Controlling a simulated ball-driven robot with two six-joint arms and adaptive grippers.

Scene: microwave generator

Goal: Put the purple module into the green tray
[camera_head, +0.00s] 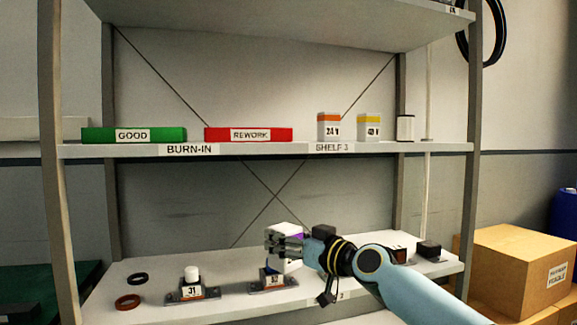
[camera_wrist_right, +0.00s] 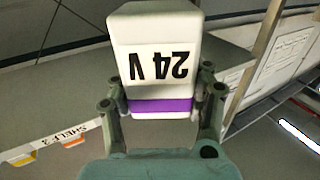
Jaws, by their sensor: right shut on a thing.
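The purple module is a white block with a purple band and a "24 V" label; it shows in the right wrist view (camera_wrist_right: 160,60) between the fingers, and in the head view (camera_head: 284,236) partly behind them. My right gripper (camera_head: 288,246) is shut on it, just above the fixture marked 10 (camera_head: 272,281); I cannot tell whether module and fixture touch. The right gripper also shows in the wrist view (camera_wrist_right: 163,100). The green tray (camera_head: 160,134), labelled GOOD, sits on the upper shelf at left. Its inside is hidden. My left gripper is out of view.
A red REWORK tray (camera_head: 270,134) stands right of the green one. An orange-banded 24 V module (camera_head: 328,127) and a yellow-banded module (camera_head: 368,127) stand farther right. A fixture marked 31 (camera_head: 192,287) and rings (camera_head: 128,301) lie on the lower shelf. The upper shelf's front edge (camera_head: 250,150) overhangs.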

